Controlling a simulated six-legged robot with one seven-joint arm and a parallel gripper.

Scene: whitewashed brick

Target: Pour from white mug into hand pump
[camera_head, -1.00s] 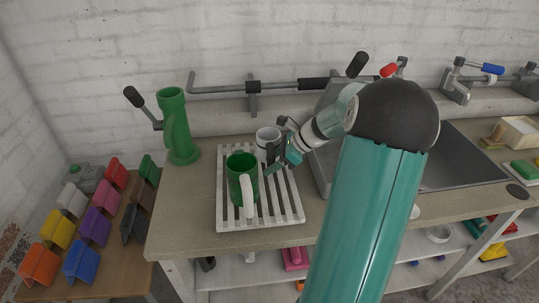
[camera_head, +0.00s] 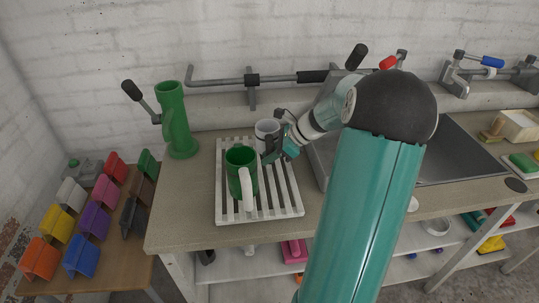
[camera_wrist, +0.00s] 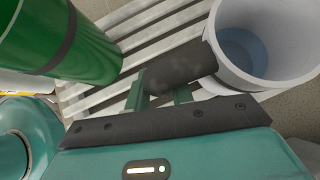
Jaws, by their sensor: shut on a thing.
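The white mug (camera_head: 267,127) stands upright at the back of the slatted white rack, behind the green mug. In the wrist view the white mug (camera_wrist: 266,70) is at the upper right, with bluish liquid inside. My gripper (camera_head: 272,155) is at its front right side. In the wrist view my gripper (camera_wrist: 163,92) is shut on the mug's dark handle (camera_wrist: 180,66). The green hand pump (camera_head: 178,128), with a black-tipped lever, stands upright on the counter to the left of the rack, clear of the mug. I cannot tell whether the white mug still touches the rack.
The green mug (camera_head: 240,159) with a white handle stands on the rack (camera_head: 278,203), close to the white mug. A pipe with a black grip (camera_head: 313,76) runs behind. A sink (camera_head: 455,155) lies right. Counter between pump and rack is clear.

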